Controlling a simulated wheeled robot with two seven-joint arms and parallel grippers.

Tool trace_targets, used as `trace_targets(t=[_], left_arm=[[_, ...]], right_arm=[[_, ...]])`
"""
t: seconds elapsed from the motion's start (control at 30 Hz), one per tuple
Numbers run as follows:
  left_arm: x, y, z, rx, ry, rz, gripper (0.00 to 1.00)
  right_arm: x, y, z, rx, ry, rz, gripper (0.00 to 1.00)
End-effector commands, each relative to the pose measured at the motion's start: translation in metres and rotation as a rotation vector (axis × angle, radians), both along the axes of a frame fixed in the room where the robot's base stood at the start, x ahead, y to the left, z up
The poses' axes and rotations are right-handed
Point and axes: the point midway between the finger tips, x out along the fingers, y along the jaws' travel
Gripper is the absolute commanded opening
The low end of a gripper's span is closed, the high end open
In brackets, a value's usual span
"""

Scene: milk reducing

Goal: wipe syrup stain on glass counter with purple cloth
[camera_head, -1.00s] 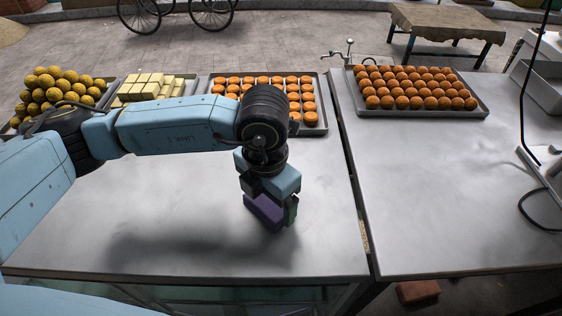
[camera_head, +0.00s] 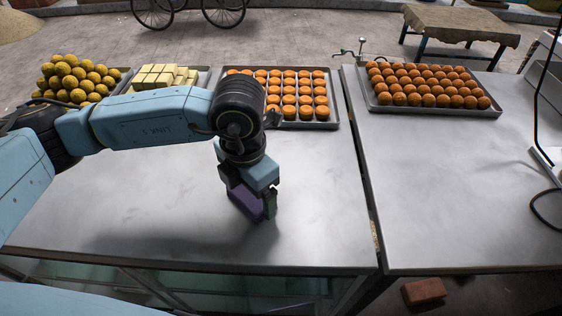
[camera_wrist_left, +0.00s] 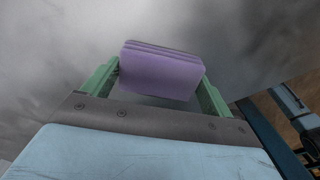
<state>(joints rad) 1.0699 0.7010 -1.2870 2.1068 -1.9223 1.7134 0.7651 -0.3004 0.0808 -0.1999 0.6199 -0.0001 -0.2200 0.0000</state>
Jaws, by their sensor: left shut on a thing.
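My left gripper (camera_head: 254,208) is shut on a folded purple cloth (camera_head: 244,203), over the left counter (camera_head: 150,220). The cloth's lower edge is at or close to the counter top; I cannot tell whether it touches. In the left wrist view the layered cloth (camera_wrist_left: 160,70) sits between the two green fingers of the left gripper (camera_wrist_left: 160,84). No syrup stain can be made out on the grey-white counter surface; the arm and cloth hide part of it. My right gripper is not in view.
Trays of yellow balls (camera_head: 75,78), pale blocks (camera_head: 165,75) and orange sweets (camera_head: 295,95) line the counter's far side. A right counter (camera_head: 450,180), across a narrow gap, bears a tray of orange balls (camera_head: 425,84). The left counter's front is clear.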

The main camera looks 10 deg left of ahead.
Motion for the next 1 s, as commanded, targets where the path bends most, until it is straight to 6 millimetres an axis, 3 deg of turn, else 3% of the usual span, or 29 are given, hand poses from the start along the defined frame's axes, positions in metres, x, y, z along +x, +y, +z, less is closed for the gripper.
trace_targets(t=[0.17, 0.23, 1.0], left_arm=[[0.001, 0.011, -0.002, 0.002, -0.001, -0.013, 0.64], [0.002, 0.007, -0.004, -0.001, -0.002, -0.020, 0.64], [0.002, -0.052, -0.001, 0.000, 0.000, 0.010, 0.64]], right_arm=[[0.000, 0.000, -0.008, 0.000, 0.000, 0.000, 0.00], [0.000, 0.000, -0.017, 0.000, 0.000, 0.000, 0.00], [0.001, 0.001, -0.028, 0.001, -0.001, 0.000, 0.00]])
